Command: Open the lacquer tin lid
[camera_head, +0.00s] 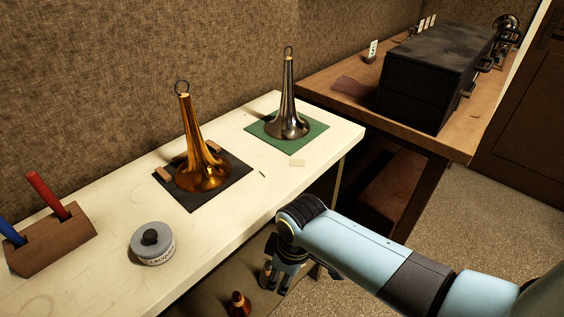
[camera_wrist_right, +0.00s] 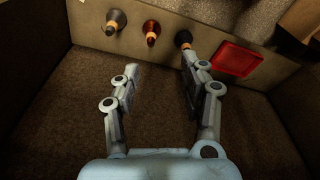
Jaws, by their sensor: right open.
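The lacquer tin (camera_head: 154,258) is a round pale grey can with a dark-lettered label, standing upright on the cream bench top in the head view. The tin does not show in the wrist view. My left gripper is in neither view.
An amber horn bell (camera_head: 203,168) stands on a dark mat and a dark metal bell (camera_head: 288,119) on a green mat. A wooden holder (camera_head: 50,243) with red and blue handles is left of the tin. Below the bench edge are several cone-shaped pieces (camera_wrist_right: 151,29) and a red tray (camera_wrist_right: 236,59).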

